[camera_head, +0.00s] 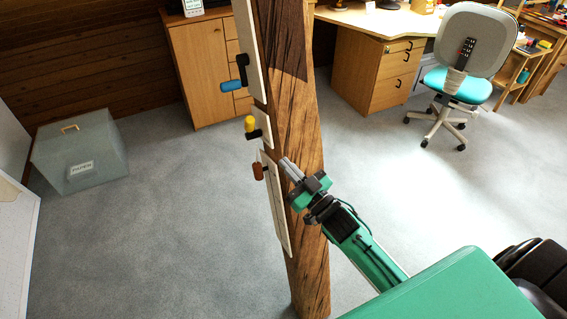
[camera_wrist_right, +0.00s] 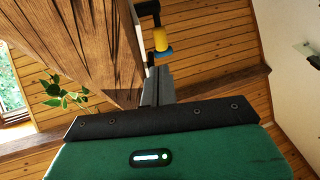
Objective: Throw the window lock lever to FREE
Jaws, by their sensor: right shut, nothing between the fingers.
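Three levers sit on white plates on the wooden post (camera_head: 305,235): a blue-handled lever (camera_head: 231,86) at the top, a yellow-handled lever (camera_head: 250,124) in the middle and a red-brown lever (camera_head: 259,171) lowest. No lettering is readable, so I cannot tell which is the window lock or where FREE is. My right gripper (camera_head: 287,166) is shut and empty, by the post just right of the red-brown lever; contact is unclear. In the right wrist view its fingers (camera_wrist_right: 157,86) point toward the yellow handle (camera_wrist_right: 161,38), with a blue handle (camera_wrist_right: 163,53) beside it. My left gripper is out of view.
A grey-green box (camera_head: 80,150) stands on the carpet at left. A wooden cabinet (camera_head: 205,75) stands behind the post. A desk (camera_head: 375,70) and a swivel chair (camera_head: 460,85) are at the back right.

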